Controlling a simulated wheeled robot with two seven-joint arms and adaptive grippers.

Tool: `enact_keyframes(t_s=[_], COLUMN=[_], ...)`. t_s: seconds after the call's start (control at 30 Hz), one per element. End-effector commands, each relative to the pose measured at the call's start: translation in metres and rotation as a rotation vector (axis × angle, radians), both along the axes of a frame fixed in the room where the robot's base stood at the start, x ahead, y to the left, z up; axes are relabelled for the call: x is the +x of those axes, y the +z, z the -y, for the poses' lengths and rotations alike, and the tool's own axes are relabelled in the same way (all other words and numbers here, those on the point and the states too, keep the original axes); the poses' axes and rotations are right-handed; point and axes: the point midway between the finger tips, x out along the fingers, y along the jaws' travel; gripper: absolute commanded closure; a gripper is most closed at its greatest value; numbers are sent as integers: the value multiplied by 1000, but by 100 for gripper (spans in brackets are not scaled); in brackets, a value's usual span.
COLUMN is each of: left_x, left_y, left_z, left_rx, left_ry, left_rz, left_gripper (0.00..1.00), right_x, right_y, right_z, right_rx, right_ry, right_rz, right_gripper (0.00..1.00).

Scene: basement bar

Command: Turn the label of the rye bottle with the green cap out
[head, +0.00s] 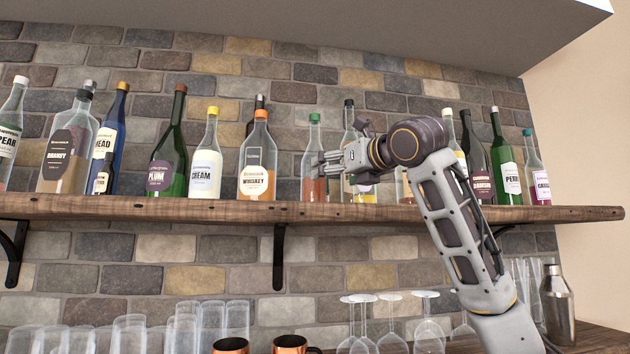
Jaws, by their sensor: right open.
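The bottle with the green cap (314,138) stands upright on the wooden shelf (180,208), just right of the whiskey bottle (257,165). It is clear glass with reddish-brown liquid in its lower part. I can read no label on the side facing me, and the fingers cover part of its body. My right gripper (326,166) is open and reaches in from the right, with its fingertips at the bottle's middle. I cannot tell whether they touch it. My left gripper is not in view.
A clear bottle with a dark cap (349,115) stands close behind my right gripper. A cream bottle (206,160) and a plum bottle (170,155) stand further left. More bottles stand at the right, partly behind my arm. Glasses and copper mugs (292,344) are below the shelf.

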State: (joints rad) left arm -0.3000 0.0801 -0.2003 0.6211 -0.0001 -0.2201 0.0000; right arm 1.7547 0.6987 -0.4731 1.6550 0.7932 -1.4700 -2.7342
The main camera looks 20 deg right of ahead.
Motion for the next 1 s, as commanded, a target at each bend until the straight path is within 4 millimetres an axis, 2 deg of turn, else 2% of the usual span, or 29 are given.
enact_keyframes(t_s=[1.0], left_x=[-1], left_y=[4], left_z=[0], left_rx=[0], left_ry=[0], left_rz=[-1], left_gripper=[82], right_x=[73], right_y=[0], right_z=[-7], right_rx=[0], right_ry=[0], right_rz=[-1], right_gripper=[16])
